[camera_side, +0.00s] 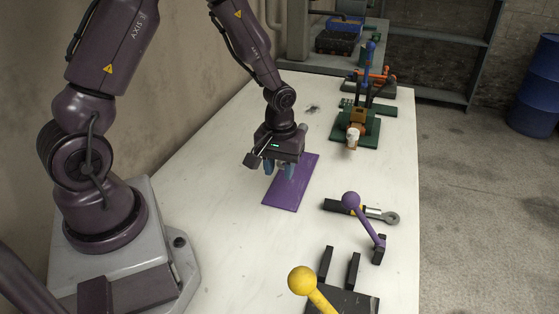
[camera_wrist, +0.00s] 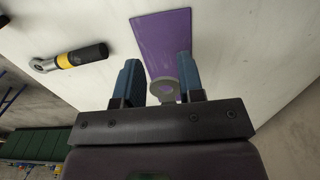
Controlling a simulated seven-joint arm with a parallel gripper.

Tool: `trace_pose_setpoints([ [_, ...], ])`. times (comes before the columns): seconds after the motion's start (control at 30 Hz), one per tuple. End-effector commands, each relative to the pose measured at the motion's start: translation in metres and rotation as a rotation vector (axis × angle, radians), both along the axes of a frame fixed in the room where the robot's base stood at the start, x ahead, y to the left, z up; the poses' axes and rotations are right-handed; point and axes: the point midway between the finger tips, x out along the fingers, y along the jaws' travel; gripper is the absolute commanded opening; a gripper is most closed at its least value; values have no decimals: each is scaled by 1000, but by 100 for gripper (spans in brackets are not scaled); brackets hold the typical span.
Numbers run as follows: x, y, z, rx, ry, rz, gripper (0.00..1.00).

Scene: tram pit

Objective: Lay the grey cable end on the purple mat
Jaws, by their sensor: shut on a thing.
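The purple mat (camera_side: 287,194) lies flat on the white bench. It also shows in the wrist view (camera_wrist: 165,42), just beyond my fingertips. My gripper (camera_side: 279,171) points down over the far left part of the mat. In the wrist view my gripper (camera_wrist: 158,76) has its two blue fingers around the grey cable end (camera_wrist: 155,89), a ring-shaped lug, and is shut on it. The lug appears over the mat's near edge; whether it touches the mat I cannot tell. In the side view the cable end is hidden by the fingers.
A ratchet wrench (camera_side: 345,208) lies right of the mat. A purple-knobbed lever (camera_side: 366,222) and a yellow-knobbed lever (camera_side: 303,281) stand nearer. A green-based fixture (camera_side: 372,128) stands behind, right. The bench left of the mat is clear.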

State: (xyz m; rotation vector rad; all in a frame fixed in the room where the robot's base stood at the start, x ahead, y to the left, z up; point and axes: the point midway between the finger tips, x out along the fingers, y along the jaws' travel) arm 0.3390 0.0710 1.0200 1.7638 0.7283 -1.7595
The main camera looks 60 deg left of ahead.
Motion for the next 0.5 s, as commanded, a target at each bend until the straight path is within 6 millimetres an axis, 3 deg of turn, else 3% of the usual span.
trace_pose_setpoints([
  [0.23, 0, -1, -3, 2, -4, -1, 5],
  [0.5, -1, -1, -32, 2, -2, -1, 5],
])
